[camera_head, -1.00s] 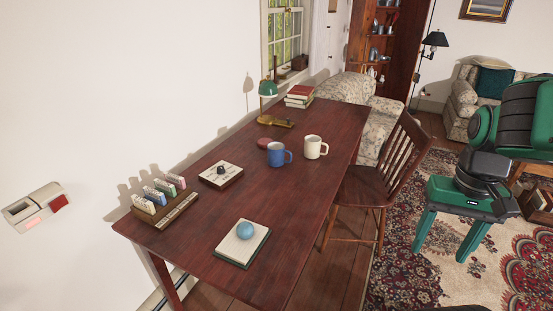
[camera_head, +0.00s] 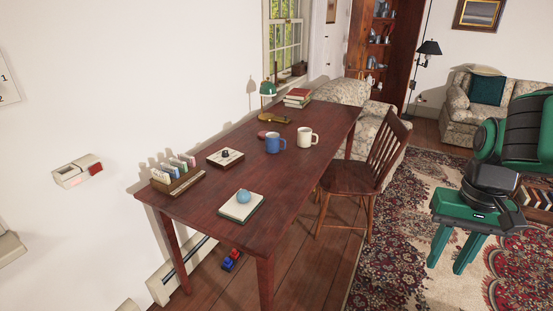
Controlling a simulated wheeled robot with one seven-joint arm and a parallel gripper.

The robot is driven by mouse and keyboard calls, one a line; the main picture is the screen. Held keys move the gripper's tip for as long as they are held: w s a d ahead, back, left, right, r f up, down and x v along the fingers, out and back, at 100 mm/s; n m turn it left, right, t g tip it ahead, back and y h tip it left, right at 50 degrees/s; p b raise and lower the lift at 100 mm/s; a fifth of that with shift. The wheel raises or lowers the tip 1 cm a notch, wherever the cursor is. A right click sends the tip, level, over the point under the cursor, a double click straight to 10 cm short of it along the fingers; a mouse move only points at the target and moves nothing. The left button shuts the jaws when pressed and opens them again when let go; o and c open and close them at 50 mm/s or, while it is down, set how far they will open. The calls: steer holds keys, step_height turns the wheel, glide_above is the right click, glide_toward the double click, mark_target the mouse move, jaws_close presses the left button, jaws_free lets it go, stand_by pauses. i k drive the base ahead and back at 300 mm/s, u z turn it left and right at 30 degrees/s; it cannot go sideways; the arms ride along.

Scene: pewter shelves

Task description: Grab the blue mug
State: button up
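The blue mug (camera_head: 273,144) stands upright on the dark red wooden table (camera_head: 262,181), its handle toward the right. A cream mug (camera_head: 304,138) stands close to its right. My gripper (camera_head: 453,262) hangs at the right of the view over the rug, well apart from the table and the mug. Its two green fingers are spread with nothing between them.
A wooden chair (camera_head: 352,187) stands at the table's right side, between the table and my gripper. A notepad (camera_head: 235,211) with a blue ball (camera_head: 243,196), a card holder (camera_head: 178,182), a green lamp (camera_head: 267,88) and books (camera_head: 297,97) are on the table. Patterned rug (camera_head: 396,252) lies below my gripper.

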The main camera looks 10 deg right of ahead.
mark_target(272, 139)
steer(key=k, duration=0.45)
steer(key=z, duration=0.8)
steer(key=i, duration=1)
steer(key=z, duration=0.3)
steer(key=i, duration=1.15)
steer(key=u, duration=0.7)
steer(key=i, duration=0.75)
steer(key=u, duration=0.05)
